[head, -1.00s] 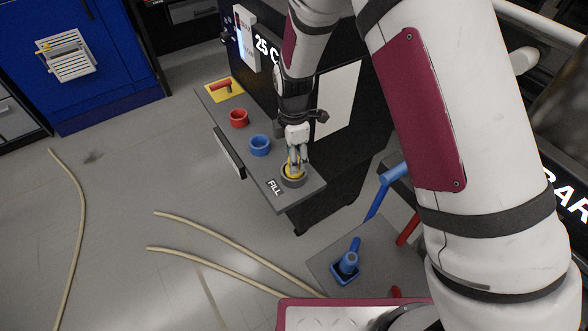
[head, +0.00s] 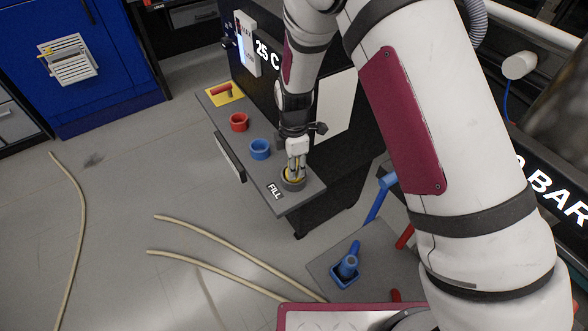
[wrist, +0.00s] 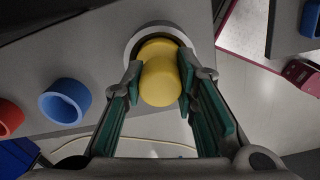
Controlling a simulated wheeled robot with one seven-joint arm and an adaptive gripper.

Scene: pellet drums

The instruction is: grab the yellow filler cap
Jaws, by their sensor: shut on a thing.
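The yellow filler cap (wrist: 160,78) sits between the fingers of my gripper (wrist: 158,85) in the wrist view, with a finger pad against each side. The cap is over a grey filler ring (wrist: 133,43); I cannot tell whether it is still seated in it. In the head view my gripper (head: 296,170) points down over the dark filler ring (head: 291,186) beside the FILL label, and the fingers hide most of the yellow cap (head: 295,178).
On the same grey shelf (head: 305,196) stand a blue ring (head: 260,149), a red ring (head: 239,122) and a red handle on a yellow plate (head: 226,92). A blue valve handle (head: 347,264) is at lower right. Hoses (head: 215,265) lie on the floor.

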